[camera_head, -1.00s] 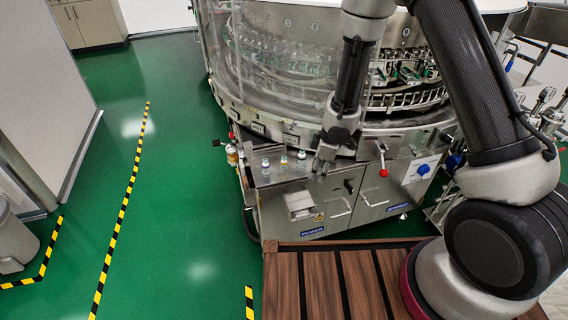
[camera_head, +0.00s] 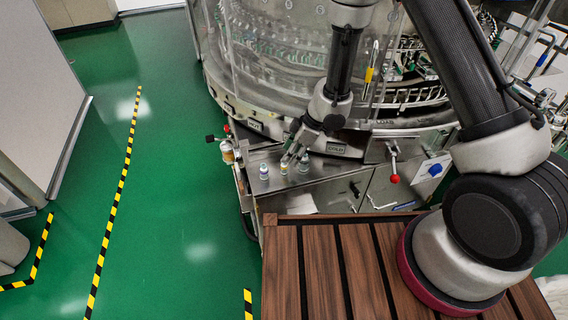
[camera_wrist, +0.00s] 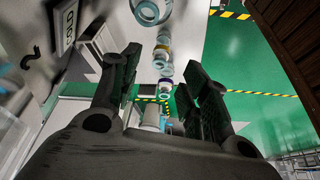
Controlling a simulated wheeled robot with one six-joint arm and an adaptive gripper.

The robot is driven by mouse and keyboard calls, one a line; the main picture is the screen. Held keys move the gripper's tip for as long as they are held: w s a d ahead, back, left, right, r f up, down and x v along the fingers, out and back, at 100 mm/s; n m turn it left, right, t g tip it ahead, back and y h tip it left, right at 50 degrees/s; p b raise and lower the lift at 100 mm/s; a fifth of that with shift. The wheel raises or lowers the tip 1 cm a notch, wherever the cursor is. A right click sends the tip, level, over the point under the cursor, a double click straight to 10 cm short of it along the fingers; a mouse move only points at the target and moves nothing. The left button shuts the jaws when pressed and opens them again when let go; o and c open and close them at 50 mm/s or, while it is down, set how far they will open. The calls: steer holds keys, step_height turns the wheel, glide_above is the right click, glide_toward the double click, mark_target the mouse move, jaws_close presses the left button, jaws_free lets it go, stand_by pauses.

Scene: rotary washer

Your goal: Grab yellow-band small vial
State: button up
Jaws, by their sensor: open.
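Three small vials stand in a row on the steel ledge (camera_head: 325,167) of the washer. The yellow-band vial (camera_head: 284,168) is the middle one, with a pale vial (camera_head: 264,172) to its left and another (camera_head: 303,165) to its right. My gripper (camera_head: 292,158) is open and empty, just above and behind the middle and right vials. In the wrist view, the row of vials runs up from between my open fingers (camera_wrist: 160,72). The middle vial (camera_wrist: 162,52) shows there just past the fingertips. I cannot make out its band clearly.
The washer's curved clear guard (camera_head: 270,70) and steel skirt rise close behind the ledge. An amber-coloured container (camera_head: 228,153) stands at the ledge's left end. A red-knobbed lever (camera_head: 393,178) sticks out at right. Green floor is open at left.

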mark_target(284, 167)
steer(key=x, duration=0.6)
steer(key=shift+f, duration=0.4)
steer(key=c, duration=0.8)
